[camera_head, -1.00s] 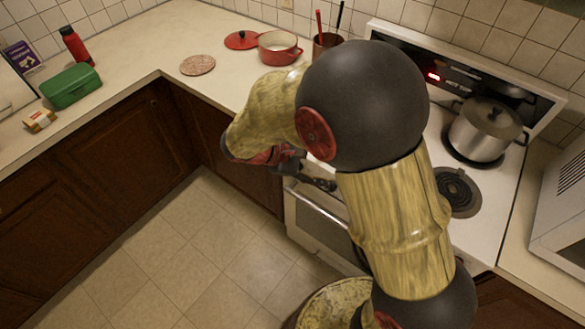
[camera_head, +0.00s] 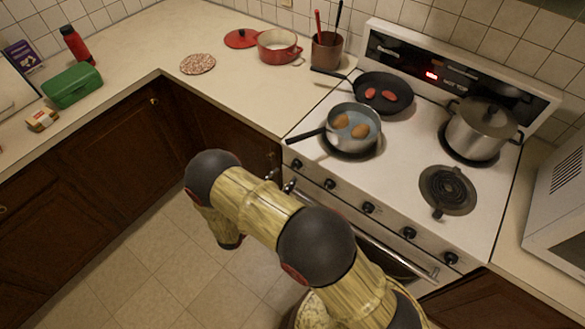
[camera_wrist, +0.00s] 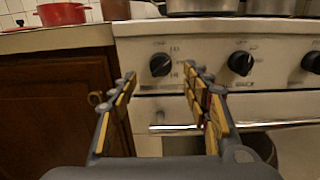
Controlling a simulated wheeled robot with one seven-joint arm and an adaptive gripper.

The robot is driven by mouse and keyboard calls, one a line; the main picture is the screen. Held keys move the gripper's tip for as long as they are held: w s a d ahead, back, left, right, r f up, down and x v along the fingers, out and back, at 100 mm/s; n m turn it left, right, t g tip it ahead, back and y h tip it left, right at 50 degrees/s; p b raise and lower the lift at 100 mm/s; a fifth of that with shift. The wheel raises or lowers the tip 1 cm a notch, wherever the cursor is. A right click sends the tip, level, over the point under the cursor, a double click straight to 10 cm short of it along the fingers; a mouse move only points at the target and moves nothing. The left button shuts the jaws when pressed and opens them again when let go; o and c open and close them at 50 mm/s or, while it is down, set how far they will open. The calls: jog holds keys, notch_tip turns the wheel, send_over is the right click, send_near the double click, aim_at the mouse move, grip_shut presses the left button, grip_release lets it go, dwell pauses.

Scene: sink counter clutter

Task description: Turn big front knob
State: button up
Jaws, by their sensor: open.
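A row of several black knobs runs along the white stove's front panel. In the wrist view the leftmost knob (camera_wrist: 160,65) shows between my fingertips, a little beyond them. A second knob (camera_wrist: 240,63) is to its right, and a third (camera_wrist: 312,62) is at the picture's edge. In the head view the leftmost knob (camera_head: 296,164) is near my gripper (camera_head: 281,180), which is partly hidden behind my arm. My gripper (camera_wrist: 160,74) is open and empty, its two fingers pointing at the panel. No contact with the knob is visible.
The oven handle (camera_wrist: 200,126) runs below the knobs. A dark wooden cabinet (camera_wrist: 50,105) is left.

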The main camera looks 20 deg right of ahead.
aim_at(293, 167)
jog(key=shift+x, duration=3.1)
jog(key=shift+d, duration=0.1)
jog(key=shift+c, duration=1)
jog(key=shift+b, duration=0.35)
jog(key=c, duration=0.9)
